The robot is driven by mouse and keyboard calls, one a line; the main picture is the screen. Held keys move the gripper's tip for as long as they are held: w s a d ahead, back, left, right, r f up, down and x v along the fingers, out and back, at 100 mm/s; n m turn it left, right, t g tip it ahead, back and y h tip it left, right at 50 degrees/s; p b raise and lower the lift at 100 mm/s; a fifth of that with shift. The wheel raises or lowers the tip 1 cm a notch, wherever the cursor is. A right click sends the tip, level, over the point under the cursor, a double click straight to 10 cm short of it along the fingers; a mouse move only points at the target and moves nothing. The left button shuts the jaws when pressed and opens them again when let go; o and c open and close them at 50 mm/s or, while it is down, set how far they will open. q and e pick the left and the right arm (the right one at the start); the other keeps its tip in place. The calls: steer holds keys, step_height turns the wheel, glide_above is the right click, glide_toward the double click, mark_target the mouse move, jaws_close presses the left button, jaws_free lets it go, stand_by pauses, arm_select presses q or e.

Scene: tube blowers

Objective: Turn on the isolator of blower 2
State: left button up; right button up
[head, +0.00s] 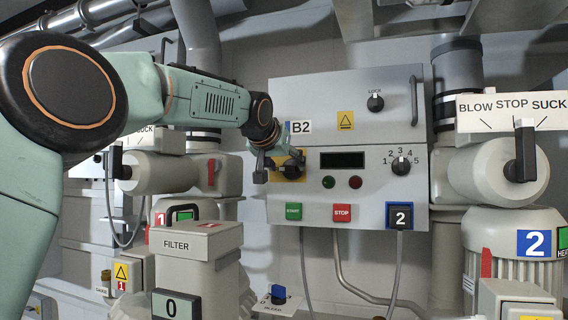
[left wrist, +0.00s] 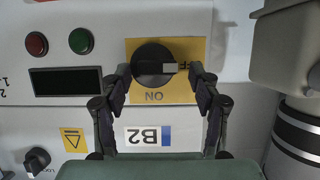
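The isolator of blower 2 is a black rotary knob (head: 292,170) on a yellow plate on the grey B2 control box. In the left wrist view, which is upside down, the knob (left wrist: 150,60) has its light-marked handle pointing right, at the partly covered OFF lettering. The ON lettering (left wrist: 167,96) is clear of it. My left gripper (head: 276,172) is at the plate in the head view. In the left wrist view its fingers (left wrist: 160,74) are spread, one on each side of the knob; I cannot tell whether they touch it. My right gripper is not in view.
The control box (head: 350,90) also carries a display (head: 342,160), a dial (head: 401,166), a green START (head: 293,212) and a red STOP button (head: 342,213). A blow/stop/suck lever (head: 525,150) stands at the right. The filter housing (head: 196,242) stands below my left arm.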

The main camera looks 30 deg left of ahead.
arm_select(q)
steer(key=shift+d+r, duration=0.1)
steer(key=shift+d, duration=0.25)
steer(key=c, duration=0.5)
steer(key=shift+s+a, duration=0.15)
steer(key=shift+a, duration=0.05)
steer(key=c, duration=0.6)
